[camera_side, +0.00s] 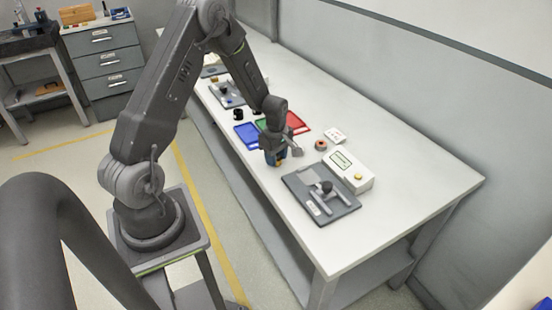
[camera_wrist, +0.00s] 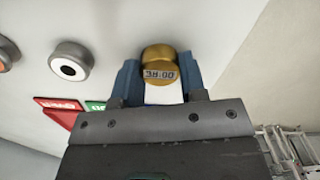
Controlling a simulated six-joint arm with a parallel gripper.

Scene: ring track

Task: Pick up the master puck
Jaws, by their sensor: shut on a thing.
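The master puck (camera_wrist: 158,62) is a gold cylinder with a pale numbered label on its side. In the wrist view it sits between the two blue fingers of my gripper (camera_wrist: 158,84), which is shut on it. In the side view my gripper (camera_side: 275,157) points down low over the white bench, left of the grey gauge plate; a small bit of gold shows by its fingers. Whether the puck touches the bench is hard to tell.
The gauge plate (camera_side: 312,207) carries a fixture, with a white display box (camera_side: 350,173) behind it. The bench's right end is clear.

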